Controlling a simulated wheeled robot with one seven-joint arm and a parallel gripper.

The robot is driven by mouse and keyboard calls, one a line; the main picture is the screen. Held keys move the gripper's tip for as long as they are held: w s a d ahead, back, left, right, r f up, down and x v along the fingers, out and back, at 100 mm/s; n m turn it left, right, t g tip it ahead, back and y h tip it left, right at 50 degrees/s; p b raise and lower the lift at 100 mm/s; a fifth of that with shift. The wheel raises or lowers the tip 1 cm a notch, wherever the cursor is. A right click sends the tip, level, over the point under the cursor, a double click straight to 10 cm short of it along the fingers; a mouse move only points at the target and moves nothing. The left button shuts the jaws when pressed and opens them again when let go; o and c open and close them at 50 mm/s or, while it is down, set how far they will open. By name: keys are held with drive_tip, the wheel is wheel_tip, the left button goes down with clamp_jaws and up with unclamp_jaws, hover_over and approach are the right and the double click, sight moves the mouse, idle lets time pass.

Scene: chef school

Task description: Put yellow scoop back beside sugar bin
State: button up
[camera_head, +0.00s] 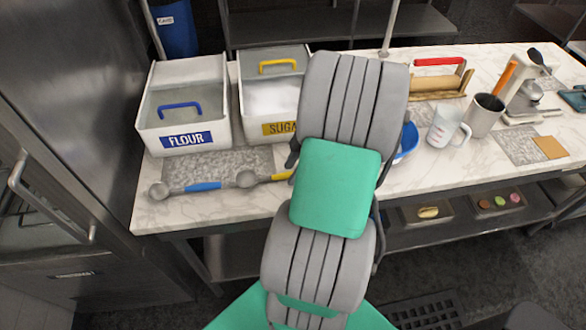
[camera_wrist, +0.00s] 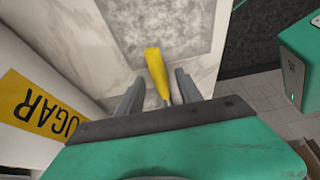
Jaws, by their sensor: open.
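The yellow scoop lies on the counter in front of the sugar bin (camera_head: 252,105). In the head view its grey bowl (camera_head: 246,179) and part of its yellow handle (camera_head: 274,177) show, and my arm covers the handle's right end. In the wrist view the yellow handle (camera_wrist: 154,62) stands between the two fingers of my gripper (camera_wrist: 159,78), which is open with a gap beside the handle. The scoop's bowl is hidden there by the gripper body. The sugar bin's label (camera_wrist: 35,112) is close at left. My gripper is mostly hidden by my arm in the head view.
The flour bin (camera_head: 185,118) stands left of the sugar bin. A blue-handled scoop (camera_head: 200,187) lies left of the yellow one, along a grey mat (camera_head: 220,165). A blue bowl (camera_head: 408,140), measuring jug (camera_head: 446,125) and metal cup (camera_head: 483,115) stand right of my arm.

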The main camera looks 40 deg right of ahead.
drive_tip(key=shift+d+r, duration=0.25)
drive_tip(key=shift+r, duration=0.3)
drive_tip(key=v, duration=1.1)
drive_tip(key=w+a+r+m+h, duration=0.1)
drive_tip(key=w+a+r+m, duration=0.15)
drive_tip(key=a, duration=0.55)
drive_tip(key=w+a+r+m+h, duration=0.15)
drive_tip(key=w+a, duration=0.25)
drive_tip(key=a, duration=0.4)
drive_tip(key=s+a+m+t+h, duration=0.1)
drive_tip(key=s+a+m, duration=0.2)
drive_tip(key=a+m, duration=0.4)
drive_tip(key=a, duration=0.5)
drive_tip(key=shift+s+f+t, duration=0.25)
drive_tip(key=shift+t, duration=0.05)
